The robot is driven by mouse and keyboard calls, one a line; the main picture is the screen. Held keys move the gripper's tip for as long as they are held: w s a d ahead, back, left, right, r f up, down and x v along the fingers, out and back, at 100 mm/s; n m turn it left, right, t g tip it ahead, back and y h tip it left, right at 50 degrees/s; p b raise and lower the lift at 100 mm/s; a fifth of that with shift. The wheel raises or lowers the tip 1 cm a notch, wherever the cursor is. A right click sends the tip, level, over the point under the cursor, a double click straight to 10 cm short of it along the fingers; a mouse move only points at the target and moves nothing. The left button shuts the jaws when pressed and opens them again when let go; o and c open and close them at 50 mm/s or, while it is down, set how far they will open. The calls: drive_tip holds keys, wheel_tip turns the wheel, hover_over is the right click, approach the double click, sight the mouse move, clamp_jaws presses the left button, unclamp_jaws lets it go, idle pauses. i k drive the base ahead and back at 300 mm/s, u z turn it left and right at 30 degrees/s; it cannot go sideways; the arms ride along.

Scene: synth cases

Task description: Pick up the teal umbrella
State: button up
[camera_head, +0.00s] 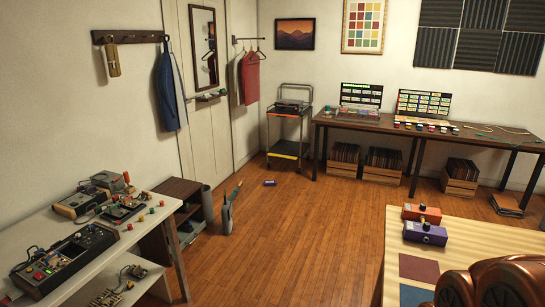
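A slim teal object (236,192), which looks like the teal umbrella, stands tilted on the wooden floor left of centre. Its upper end leans to the right. Its lower part is in or behind a grey, narrow-necked holder (227,213); I cannot tell which. It is small in this view, so its handle and folds are not clear.
A grey cylinder (207,204) and dark wooden shelf (178,189) stand just left of it. A white workbench (70,264) with electronics is at left. A small purple box (270,183) lies on the floor. A light wooden table (475,236) is at right.

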sight(236, 189)
drive_tip(key=u, duration=0.7)
drive_tip(key=i, duration=2.05)
drive_tip(key=u, duration=0.15)
drive_tip(key=i, duration=2.2)
drive_tip(key=z, duration=0.4)
